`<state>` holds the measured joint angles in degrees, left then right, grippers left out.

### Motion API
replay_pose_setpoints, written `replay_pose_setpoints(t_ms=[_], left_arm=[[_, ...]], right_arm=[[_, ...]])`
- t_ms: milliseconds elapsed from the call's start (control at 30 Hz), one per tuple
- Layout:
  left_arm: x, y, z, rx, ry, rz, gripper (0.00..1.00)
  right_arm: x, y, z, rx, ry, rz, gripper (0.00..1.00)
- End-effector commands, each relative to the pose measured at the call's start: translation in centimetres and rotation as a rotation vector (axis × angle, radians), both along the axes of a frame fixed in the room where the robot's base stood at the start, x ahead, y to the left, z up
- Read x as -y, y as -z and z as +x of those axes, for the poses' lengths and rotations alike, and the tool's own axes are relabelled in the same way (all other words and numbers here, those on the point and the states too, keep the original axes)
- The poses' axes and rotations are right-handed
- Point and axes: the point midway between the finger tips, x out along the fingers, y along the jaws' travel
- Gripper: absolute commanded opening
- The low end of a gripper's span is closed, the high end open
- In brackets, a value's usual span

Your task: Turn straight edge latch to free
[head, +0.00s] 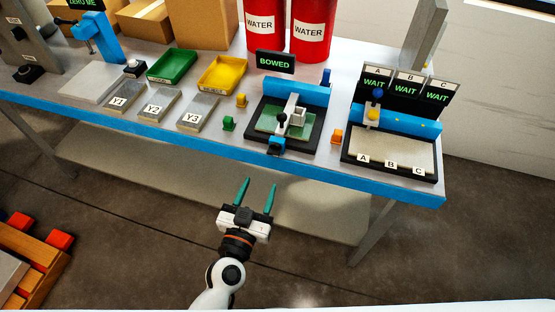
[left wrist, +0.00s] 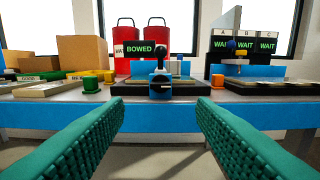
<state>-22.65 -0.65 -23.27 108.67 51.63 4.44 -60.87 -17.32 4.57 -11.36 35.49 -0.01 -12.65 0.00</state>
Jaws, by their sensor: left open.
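The straight edge station (head: 312,133) is a black-framed bed with a green plate, a blue back rail and a sign (head: 275,62) reading BOWED. At its front is the latch, a blue block (head: 276,147) with an upright lever and black knob (head: 281,118). In the left wrist view the latch (left wrist: 160,77) stands near the middle, knob up, with the BOWED sign behind it. My left gripper (head: 258,186) is open and empty, in front of the table edge and apart from the latch. Its green fingers flank the latch in the left wrist view. My right gripper is not in view.
A second station (head: 392,155) with WAIT signs stands to the right. Orange (head: 337,136), green (head: 228,123) and yellow (head: 241,100) blocks sit near the bowed station. Plates Y1, Y2, Y3 (head: 197,113) and two trays lie left. The blue table edge (head: 200,145) runs between gripper and latch.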

Motion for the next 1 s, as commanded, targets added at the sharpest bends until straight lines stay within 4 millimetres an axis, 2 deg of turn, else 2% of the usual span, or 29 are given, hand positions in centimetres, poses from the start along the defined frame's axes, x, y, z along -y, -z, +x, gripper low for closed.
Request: replay_pose_setpoints(t_ms=[167,300,500,667,933,967,1000], left_arm=[[1.2,-0.2,3.5,0.003,0.001,-0.001,0.51],[2.0,-0.1,6.1,0.001,0.001,0.000,0.51],[2.9,0.0,8.9,0.000,0.002,0.000,0.51],[3.2,0.0,9.8,-0.002,0.002,0.002,0.51],[3.3,0.1,9.9,-0.002,0.002,0.001,0.51],[3.3,0.0,9.9,-0.002,0.002,0.001,0.49],[3.3,0.0,9.9,-0.002,0.002,0.001,0.43]], right_arm=[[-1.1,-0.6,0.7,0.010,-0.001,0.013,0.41],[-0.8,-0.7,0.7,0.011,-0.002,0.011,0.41],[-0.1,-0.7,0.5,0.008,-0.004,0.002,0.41],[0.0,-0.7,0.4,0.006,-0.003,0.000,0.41],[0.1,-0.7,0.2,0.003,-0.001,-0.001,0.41],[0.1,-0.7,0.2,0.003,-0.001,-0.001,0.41],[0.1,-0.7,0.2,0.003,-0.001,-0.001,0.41]])
